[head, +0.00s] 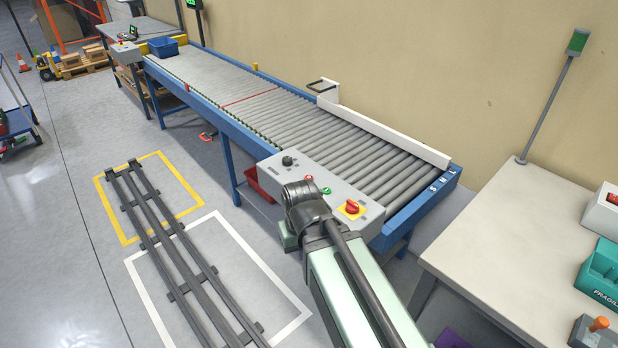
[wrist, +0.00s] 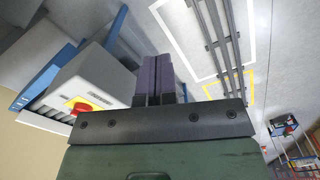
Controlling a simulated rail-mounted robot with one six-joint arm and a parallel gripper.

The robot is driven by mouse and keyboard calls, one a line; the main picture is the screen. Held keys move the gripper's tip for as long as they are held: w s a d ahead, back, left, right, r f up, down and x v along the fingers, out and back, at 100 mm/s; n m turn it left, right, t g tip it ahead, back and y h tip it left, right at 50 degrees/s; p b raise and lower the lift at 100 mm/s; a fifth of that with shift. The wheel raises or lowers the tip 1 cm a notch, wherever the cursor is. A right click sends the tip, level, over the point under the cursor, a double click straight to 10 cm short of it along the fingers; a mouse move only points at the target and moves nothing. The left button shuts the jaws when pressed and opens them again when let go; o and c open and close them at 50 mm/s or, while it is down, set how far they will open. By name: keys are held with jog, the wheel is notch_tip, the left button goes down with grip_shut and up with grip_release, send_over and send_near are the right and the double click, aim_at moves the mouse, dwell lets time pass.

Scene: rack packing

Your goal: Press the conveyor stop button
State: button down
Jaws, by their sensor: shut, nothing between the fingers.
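A grey control box (head: 270,163) stands at the near end of the roller conveyor. It carries a black knob (head: 287,160), a small red button (head: 308,178), a green button (head: 326,190) and a large red mushroom button (head: 352,208) on a yellow plate. The mushroom button also shows in the wrist view (wrist: 82,105), left of my gripper. My gripper (wrist: 162,62) has its purple fingers together with nothing between them, apart from the buttons. In the head view my arm stands in front of the box, and the fingers are hidden.
The roller conveyor (head: 318,122) runs along the wall, with a blue bin (head: 162,47) at its far end. A table (head: 530,225) with a teal box (head: 600,270) stands at right. Floor rails (head: 185,250) lie at left. A red bin (head: 258,184) sits under the conveyor.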

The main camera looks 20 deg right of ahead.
aim_at(310, 177)
jog(key=w+d+r+m+t+y, duration=0.1)
jog(key=w+d, duration=0.2)
jog(key=w, duration=0.3)
jog(key=w+d+m+t+p, duration=0.1)
jog(key=w+d, duration=0.2)
jog(key=w, duration=0.3)
jog(key=w+d+r+t+y, duration=0.1)
jog(key=w+d, duration=0.3)
jog(key=w, duration=0.2)
jog(key=shift+r+m+y, duration=0.3)
jog(key=shift+m, duration=0.1)
jog(key=w+d+r+t, duration=0.2)
jog(key=w, duration=0.5)
jog(key=w+d+r+t+y, duration=0.1)
jog(key=w+d+r+t, duration=0.1)
jog(key=w, duration=0.4)
jog(key=shift+w+d+r+m+t+y+p, duration=0.2)
jog(key=shift+w+m+t+y+p, duration=0.15)
jog(key=shift+t, duration=0.25)
notch_tip(310, 177, down, 9)
jog(key=b, duration=0.9)
jog(key=shift+f+b, duration=0.35)
